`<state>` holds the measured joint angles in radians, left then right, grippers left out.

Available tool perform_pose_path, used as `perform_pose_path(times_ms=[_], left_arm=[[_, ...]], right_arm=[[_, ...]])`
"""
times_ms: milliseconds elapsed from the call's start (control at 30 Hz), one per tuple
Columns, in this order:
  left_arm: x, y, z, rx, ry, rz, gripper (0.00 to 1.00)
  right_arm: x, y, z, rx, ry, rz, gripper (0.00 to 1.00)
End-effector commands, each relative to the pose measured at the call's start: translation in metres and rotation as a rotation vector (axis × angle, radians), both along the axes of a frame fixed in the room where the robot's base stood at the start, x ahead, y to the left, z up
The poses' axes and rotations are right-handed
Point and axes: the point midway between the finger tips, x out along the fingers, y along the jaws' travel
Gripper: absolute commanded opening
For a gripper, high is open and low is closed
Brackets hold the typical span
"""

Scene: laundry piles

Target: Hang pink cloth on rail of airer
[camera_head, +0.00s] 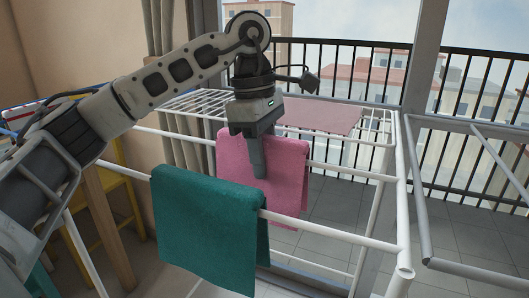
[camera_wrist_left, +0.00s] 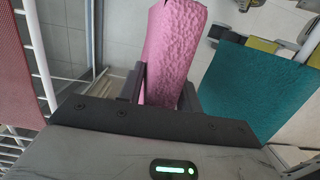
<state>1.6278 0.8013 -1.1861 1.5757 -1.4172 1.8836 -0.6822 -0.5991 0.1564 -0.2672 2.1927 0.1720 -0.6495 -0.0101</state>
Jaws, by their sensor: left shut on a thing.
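The pink cloth (camera_head: 285,180) hangs down at a middle rail (camera_head: 350,172) of the white airer, with that rail's line meeting its side edges. My left gripper (camera_head: 258,165) points down and is shut on the cloth's top part. In the left wrist view the pink cloth (camera_wrist_left: 172,50) runs up from between the jaws as a folded strip. The rail under it is hidden there, so I cannot tell how firmly the cloth rests on it. My right gripper is out of view.
A teal cloth (camera_head: 208,230) hangs over the nearer front rail (camera_head: 335,237). A dusty pink cloth (camera_head: 322,118) lies across the airer's far top bars. A folded-out frame (camera_head: 425,215) stands at the right. A yellow chair (camera_head: 128,205) and balcony railing (camera_head: 455,85) are nearby.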

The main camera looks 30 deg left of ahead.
Motion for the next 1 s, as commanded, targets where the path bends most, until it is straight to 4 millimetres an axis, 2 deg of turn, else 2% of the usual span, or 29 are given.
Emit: perform_pose_path(times_ms=[300,333,400,767,867,1000], left_arm=[[0.0,0.0,0.0,0.0,-0.001,0.0,0.1],[0.0,0.0,0.0,0.0,-0.001,0.0,0.4],[0.0,0.0,0.0,0.0,-0.001,0.0,0.59],[0.0,0.001,0.004,0.0,-0.001,0.0,0.6],[0.0,0.002,0.016,0.0,-0.003,0.0,0.6],[0.0,0.006,0.046,-0.002,-0.004,0.0,0.6]], right_arm=[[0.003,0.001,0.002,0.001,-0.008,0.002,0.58],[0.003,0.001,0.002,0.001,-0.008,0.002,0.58],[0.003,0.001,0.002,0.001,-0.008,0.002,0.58],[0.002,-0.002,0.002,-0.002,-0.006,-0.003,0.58],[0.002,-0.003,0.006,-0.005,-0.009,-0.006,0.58],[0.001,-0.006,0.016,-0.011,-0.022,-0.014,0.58]])
